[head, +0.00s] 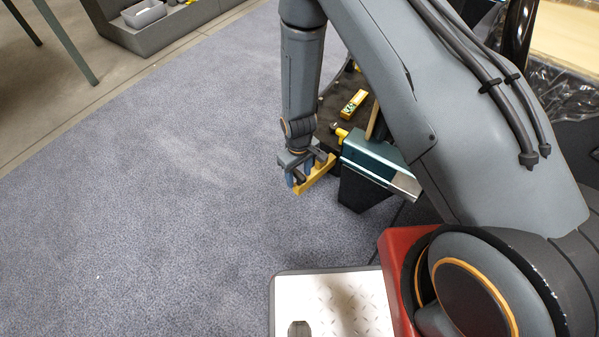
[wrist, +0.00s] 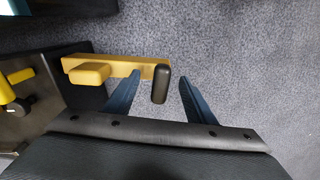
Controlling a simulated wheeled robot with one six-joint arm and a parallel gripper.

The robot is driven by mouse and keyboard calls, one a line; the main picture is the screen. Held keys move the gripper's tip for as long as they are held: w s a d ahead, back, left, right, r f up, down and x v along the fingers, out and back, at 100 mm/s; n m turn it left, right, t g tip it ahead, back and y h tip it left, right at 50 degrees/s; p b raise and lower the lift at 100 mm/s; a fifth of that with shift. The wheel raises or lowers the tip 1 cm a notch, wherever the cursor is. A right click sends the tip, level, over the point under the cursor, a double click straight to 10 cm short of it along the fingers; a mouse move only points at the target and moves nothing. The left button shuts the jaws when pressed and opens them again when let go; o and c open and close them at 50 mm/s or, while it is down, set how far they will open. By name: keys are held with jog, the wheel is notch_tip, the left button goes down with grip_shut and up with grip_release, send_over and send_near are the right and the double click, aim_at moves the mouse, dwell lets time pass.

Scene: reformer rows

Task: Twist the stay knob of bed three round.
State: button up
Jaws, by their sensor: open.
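A yellow bar (wrist: 115,68) sticks out to the right from a dark frame in the wrist view, with a yellow block (wrist: 89,73) on it. A black rounded knob (wrist: 161,85) sits at the bar's right end. No bed number is readable. My gripper (wrist: 160,78) is open, its two blue fingers on either side of the knob, with a gap on each side. In the head view my gripper (head: 302,180) points down at the yellow bar (head: 320,175), beside the machine's end. The knob is hard to make out there.
A dark green-grey metal block (head: 375,160) stands right of the bar. Behind it a dark platform carries a yellow labelled piece (head: 353,103) and a small yellow knob (head: 340,132). Carpet (head: 160,190) to the left is clear. A grey tray (head: 143,13) sits at the far left.

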jog(key=shift+r+p, duration=2.6)
jog(key=shift+r, duration=0.9)
jog(key=s+a+r+m, duration=0.1)
jog(key=s+r, duration=0.2)
jog(key=r, duration=1)
jog(key=s+a+r, duration=0.1)
jog(key=s+r, duration=0.1)
jog(key=r, duration=1.1)
jog(key=s+d+r+m, duration=0.1)
jog(key=s+d+r, duration=0.1)
jog(key=s+r, duration=0.65)
jog(key=s+d+r, duration=0.2)
jog(key=s+r, duration=0.5)
jog(key=s, duration=0.2)
jog(key=d+r+m+p, duration=0.5)
jog(key=d+r+p, duration=1)
jog(key=r+p, duration=0.4)
jog(key=p, duration=0.5)
jog(key=shift+s+r+m, duration=0.15)
jog(key=shift+s+m, duration=0.05)
jog(key=shift+m, duration=0.1)
